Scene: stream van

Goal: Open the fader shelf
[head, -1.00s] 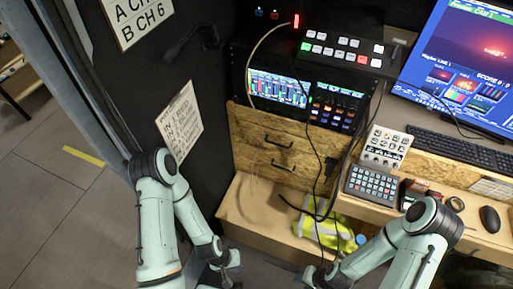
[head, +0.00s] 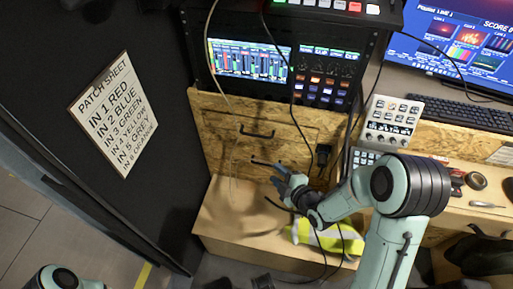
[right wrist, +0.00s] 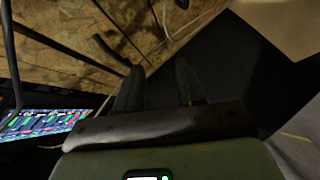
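The wooden cabinet front (head: 222,135) under the rack carries an upper black handle (head: 256,132) and a lower black handle (head: 264,163). Its panels look closed; no label shows which is the fader shelf. My right gripper (head: 282,182) is just below and right of the lower handle. In the right wrist view its two fingers (right wrist: 158,85) stand apart with nothing between them. A black handle (right wrist: 112,50) on the wood lies just beyond the left finger, seemingly not gripped. My left gripper is out of view.
A mixer screen (head: 250,60) sits above the wood. Black cables hang beside my right gripper. A wooden ledge (head: 215,215) juts out below, with a yellow vest (head: 325,238) on it. A desk with a keyboard (head: 465,113) is at right; a dark panel is at left.

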